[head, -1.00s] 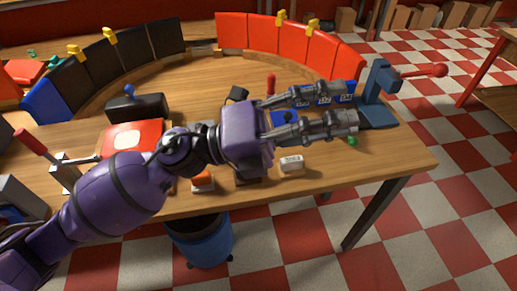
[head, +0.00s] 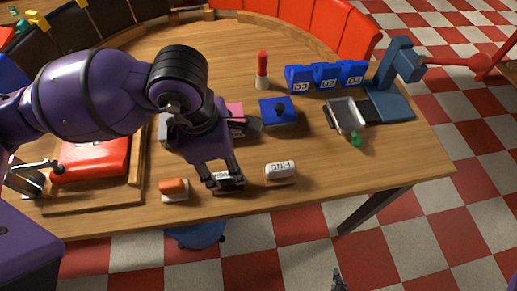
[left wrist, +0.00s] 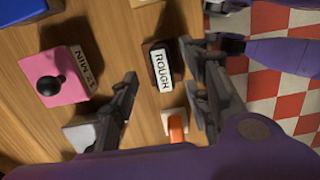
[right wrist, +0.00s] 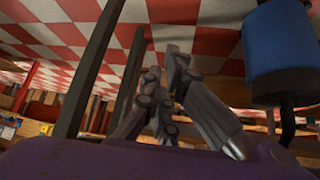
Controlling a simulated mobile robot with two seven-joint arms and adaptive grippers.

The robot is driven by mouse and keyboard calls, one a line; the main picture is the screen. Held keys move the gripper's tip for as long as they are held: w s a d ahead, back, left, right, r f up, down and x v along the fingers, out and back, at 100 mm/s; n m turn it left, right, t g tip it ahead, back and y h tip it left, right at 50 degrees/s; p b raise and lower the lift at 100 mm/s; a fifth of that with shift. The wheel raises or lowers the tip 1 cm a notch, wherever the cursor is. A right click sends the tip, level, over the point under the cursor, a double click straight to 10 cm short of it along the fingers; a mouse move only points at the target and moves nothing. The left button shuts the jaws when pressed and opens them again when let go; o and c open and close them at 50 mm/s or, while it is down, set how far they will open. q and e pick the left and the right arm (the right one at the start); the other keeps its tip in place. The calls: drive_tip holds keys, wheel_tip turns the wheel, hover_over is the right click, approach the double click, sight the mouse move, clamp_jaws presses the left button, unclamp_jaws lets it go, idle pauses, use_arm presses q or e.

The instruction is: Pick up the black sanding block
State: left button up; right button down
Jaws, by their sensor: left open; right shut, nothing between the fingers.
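The black sanding block (left wrist: 152,66) shows in the left wrist view as a dark block with a white face reading ROUGH. It lies on the wooden table, between and a little beyond the fingers of my left gripper (left wrist: 165,90). In the head view my left gripper (head: 221,180) points down over the block near the table's front edge. The gripper mostly hides the block there. It is open, with nothing held. My right gripper (right wrist: 166,78) is shut and empty in the right wrist view; its tip (head: 338,280) shows low in the head view, below the table edge.
An orange-and-white block (head: 174,188) is left of the gripper, and a white FINE block (head: 280,172) right. Behind are a pink box (left wrist: 57,76) and a blue box (head: 278,112), both with black knobs. A blue vise-like stand (head: 395,85) is far right.

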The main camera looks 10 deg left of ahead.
sight(225, 175)
use_arm(q)
drive_tip(key=f, duration=0.4)
drive_tip(key=shift+s+a, duration=0.1)
drive_tip(key=shift+s, duration=0.1)
drive_tip(key=shift+f, duration=0.35)
use_arm(e)
drive_tip(key=shift+w+a+r+t, duration=0.15)
drive_tip(key=shift+w+r, duration=0.25)
drive_tip(key=shift+w, duration=0.25)
drive_tip(key=shift+w+d+r+t, duration=0.15)
drive_tip(key=shift+w+r, duration=0.2)
drive_tip(key=shift+w, duration=0.25)
use_arm(q)
drive_tip(key=c, duration=0.8)
clamp_jaws()
use_arm(e)
drive_tip(key=shift+s+f, duration=0.25)
drive_tip(key=shift+s, duration=0.4)
